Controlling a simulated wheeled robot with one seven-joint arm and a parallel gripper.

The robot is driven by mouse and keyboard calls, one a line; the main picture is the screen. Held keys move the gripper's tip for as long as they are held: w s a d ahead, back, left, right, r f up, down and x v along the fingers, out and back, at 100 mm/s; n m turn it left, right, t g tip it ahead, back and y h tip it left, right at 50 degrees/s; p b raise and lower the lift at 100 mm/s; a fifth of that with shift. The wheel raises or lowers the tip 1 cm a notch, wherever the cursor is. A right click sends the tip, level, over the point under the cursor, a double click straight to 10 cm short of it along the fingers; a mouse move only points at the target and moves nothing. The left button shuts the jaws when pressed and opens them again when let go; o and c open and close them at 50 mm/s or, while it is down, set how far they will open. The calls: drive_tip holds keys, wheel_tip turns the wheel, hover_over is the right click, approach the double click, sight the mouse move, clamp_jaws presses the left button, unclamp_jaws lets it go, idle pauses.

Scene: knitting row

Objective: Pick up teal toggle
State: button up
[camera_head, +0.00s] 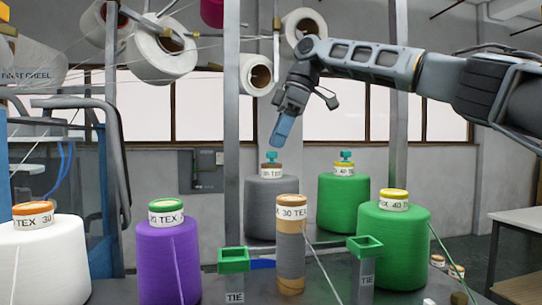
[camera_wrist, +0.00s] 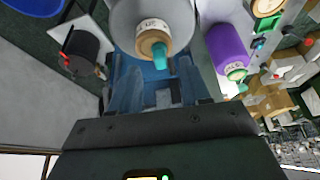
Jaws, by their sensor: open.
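One teal toggle (camera_head: 271,156) stands on the brown-banded top of the grey yarn cone (camera_head: 270,205). A second teal toggle (camera_head: 346,156) stands on the yellow-banded top of the rear green cone (camera_head: 343,203). My gripper (camera_head: 279,143) points down, just above and slightly right of the first toggle in the head view. In the wrist view my gripper (camera_wrist: 158,75) has its two blue fingers apart. A teal toggle (camera_wrist: 159,54) on a brown cap shows between and beyond the fingertips. Nothing is held. I cannot tell the exact height gap.
A brown-and-grey tube (camera_head: 290,245) stands in front of the grey cone, between two green square cups (camera_head: 234,259) (camera_head: 365,245) on TIE posts. White (camera_head: 40,255), purple (camera_head: 168,255) and front green cones (camera_head: 394,245) stand around. A metal upright (camera_head: 232,120) rises left of my gripper.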

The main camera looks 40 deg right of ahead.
sight(272, 158)
drive_tip(key=shift+x, duration=1.45)
clamp_jaws()
